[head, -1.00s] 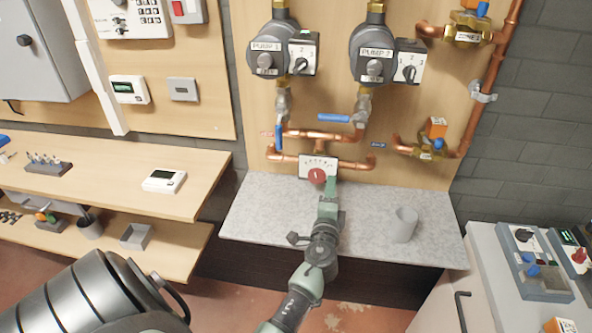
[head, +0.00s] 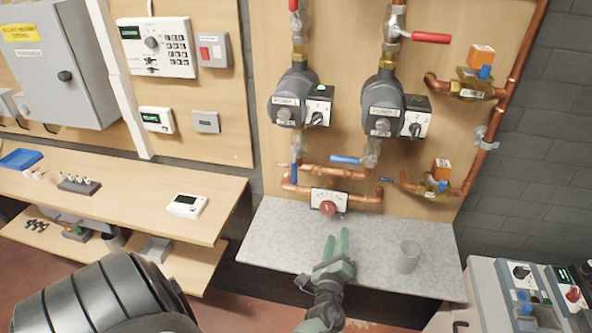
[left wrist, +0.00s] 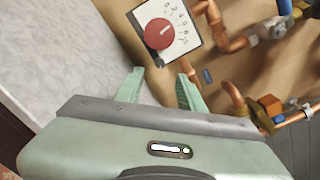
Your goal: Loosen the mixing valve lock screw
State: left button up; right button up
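The mixing valve has a red round knob (head: 327,208) in front of a white scale plate (head: 342,197), low on the wooden board between copper pipes. In the left wrist view the red knob (left wrist: 159,33) and the numbered plate (left wrist: 183,38) show at the top; a small dark part (left wrist: 159,61), perhaps the lock screw, sits at the plate's lower corner. My left gripper (head: 337,240) is open and empty above the grey counter, below and apart from the knob. Its two green fingers (left wrist: 160,88) are spread in the left wrist view. My right gripper is not in view.
A grey cup (head: 408,257) stands on the counter (head: 270,232), right of my left gripper. Two pumps (head: 292,100) and blue-handled valves (head: 345,160) are above. A wooden shelf (head: 120,200) with tools is at left, control boxes (head: 520,290) at right.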

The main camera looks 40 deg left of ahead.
pick_arm(q)
jog(key=s+a+n+g+y, duration=0.1)
jog(key=s+a+n, duration=0.1)
jog(key=n, duration=0.1)
jog(key=s+a+r+n+g+y, duration=0.1)
jog(key=s+n, duration=0.1)
jog(key=s, duration=0.1)
jog(key=s+a+r+n+g+y, duration=0.1)
jog(key=s+a+n, duration=0.1)
jog(key=n, duration=0.1)
jog(key=shift+s+a+r+n+g, duration=0.1)
jog(key=shift+s+a+n+g, duration=0.15)
jog(key=shift+a+n+g, duration=0.05)
jog(key=s+d+f+n+g+h+b, duration=0.1)
jog(key=s+d+f+n+g+h, duration=0.3)
jog(key=s+f+n, duration=0.5)
jog(key=s+d+f+m+g+h+b, duration=0.1)
jog(key=d+f, duration=0.1)
jog(key=f, duration=0.4)
jog(key=s+d+f+m+g+h+b, duration=0.1)
jog(key=s+d+f+h+b, duration=0.1)
jog(key=f, duration=0.5)
jog(key=shift+d+f, duration=0.3)
jog(key=shift+d, duration=0.15)
jog(key=shift+s, duration=0.1)
